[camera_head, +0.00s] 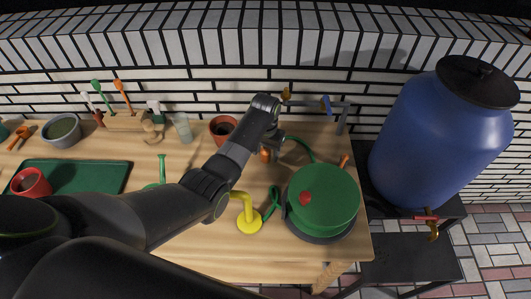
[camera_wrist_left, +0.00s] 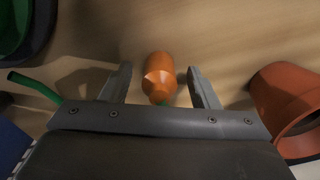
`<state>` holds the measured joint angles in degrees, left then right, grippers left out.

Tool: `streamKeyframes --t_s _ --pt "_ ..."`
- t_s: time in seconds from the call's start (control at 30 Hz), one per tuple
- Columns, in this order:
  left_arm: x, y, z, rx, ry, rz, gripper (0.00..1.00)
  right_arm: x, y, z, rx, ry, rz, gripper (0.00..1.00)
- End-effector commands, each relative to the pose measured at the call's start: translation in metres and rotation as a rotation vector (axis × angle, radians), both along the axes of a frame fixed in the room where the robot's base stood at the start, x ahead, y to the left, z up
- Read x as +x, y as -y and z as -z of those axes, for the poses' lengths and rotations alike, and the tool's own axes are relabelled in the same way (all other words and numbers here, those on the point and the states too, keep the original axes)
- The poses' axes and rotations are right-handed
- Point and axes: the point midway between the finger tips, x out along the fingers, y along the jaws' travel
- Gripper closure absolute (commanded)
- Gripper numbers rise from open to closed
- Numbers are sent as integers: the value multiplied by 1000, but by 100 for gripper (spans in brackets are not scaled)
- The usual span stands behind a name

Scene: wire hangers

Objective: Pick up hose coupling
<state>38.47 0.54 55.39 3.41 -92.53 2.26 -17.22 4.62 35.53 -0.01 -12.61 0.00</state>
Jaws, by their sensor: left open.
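The hose coupling (camera_wrist_left: 160,78) is an orange, rounded piece lying on the wooden table. In the left wrist view it sits between the two fingers of my left gripper (camera_wrist_left: 160,70), with a gap on each side. A bit of green shows at its lower end. In the head view only a small orange part of the coupling (camera_head: 265,155) shows beside my left gripper (camera_head: 272,147), which is open and partly hidden by its own wrist. My right gripper is not in view.
A terracotta pot (camera_wrist_left: 290,100) stands right of the gripper in the wrist view. A blue barrel (camera_head: 435,140) stands at the right. A tool rack (camera_head: 122,120) is at the back left.

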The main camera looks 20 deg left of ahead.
Motion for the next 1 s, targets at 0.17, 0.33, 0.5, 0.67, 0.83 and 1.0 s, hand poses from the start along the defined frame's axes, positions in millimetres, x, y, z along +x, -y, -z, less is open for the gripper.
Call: streamKeyframes --t_s 0.17,0.33,0.5,0.67,0.83,1.0 --pt "0 0 5 0 0 1 45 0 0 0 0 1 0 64" --pt "0 0 4 0 0 1 52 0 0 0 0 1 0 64" --pt "0 0 4 0 0 1 74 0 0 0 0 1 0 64" --pt "0 0 4 0 0 1 94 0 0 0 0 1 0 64" --pt "0 0 4 0 1 1 94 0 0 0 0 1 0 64" --pt "1 0 -5 0 4 1 94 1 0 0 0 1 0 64"
